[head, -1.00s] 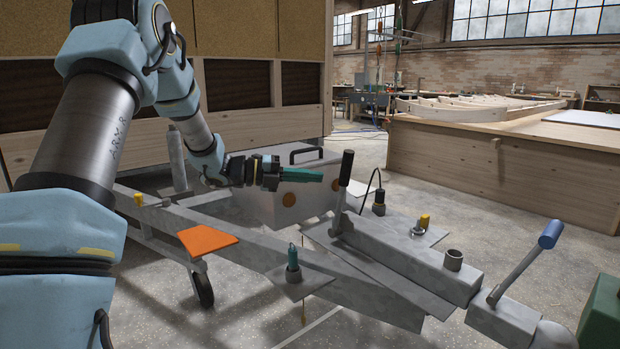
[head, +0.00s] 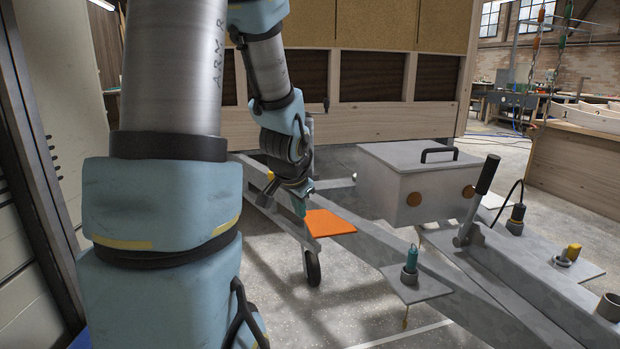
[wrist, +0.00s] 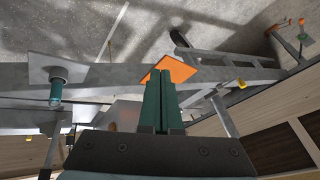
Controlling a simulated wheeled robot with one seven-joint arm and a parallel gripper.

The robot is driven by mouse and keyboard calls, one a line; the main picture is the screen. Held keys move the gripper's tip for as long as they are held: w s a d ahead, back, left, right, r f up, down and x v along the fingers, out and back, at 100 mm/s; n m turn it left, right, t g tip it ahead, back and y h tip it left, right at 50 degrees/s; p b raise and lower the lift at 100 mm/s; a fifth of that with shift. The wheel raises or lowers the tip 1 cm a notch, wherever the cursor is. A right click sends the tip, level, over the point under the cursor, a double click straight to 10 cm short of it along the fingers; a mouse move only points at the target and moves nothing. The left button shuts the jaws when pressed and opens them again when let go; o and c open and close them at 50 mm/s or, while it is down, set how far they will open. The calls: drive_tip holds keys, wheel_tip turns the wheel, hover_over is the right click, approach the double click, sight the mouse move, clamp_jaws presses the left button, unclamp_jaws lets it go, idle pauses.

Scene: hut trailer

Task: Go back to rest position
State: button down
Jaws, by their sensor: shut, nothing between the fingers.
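My gripper (head: 301,204) hangs at the end of my arm, left of the middle in the head view, pointing down beside the trailer frame. Its green fingers also show in the wrist view (wrist: 163,100); they are closed together with nothing between them. In the wrist view the orange plate (wrist: 172,68) shows past the fingertips. I cannot tell the exact gap between them.
A grey metal box (head: 400,190) with a black handle stands on the frame. A black-gripped lever (head: 475,205), a teal-capped post (head: 411,262) and a yellow-capped fitting (head: 570,253) stick up to the right. The hut's wooden wall (head: 375,124) rises behind. Open floor (head: 340,300) lies in front.

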drive_tip(key=s+a+f+n+g, duration=0.1)
drive_tip(key=s+a+n+g, duration=0.2)
drive_tip(key=s, duration=0.5)
drive_tip(key=s+a+f+n+g, duration=0.1)
drive_tip(key=s+f+n+g, duration=0.1)
drive_tip(key=s+n, duration=0.4)
wheel_tip(320, 180, up, 16)
drive_tip(key=m+p, duration=0.1)
drive_tip(key=p, duration=1.5)
drive_tip(key=shift+s+a+r+y, duration=0.15)
drive_tip(key=shift+s+r+y, duration=0.05)
drive_tip(key=shift+s+y, duration=0.2)
drive_tip(key=shift+w+a, duration=0.1)
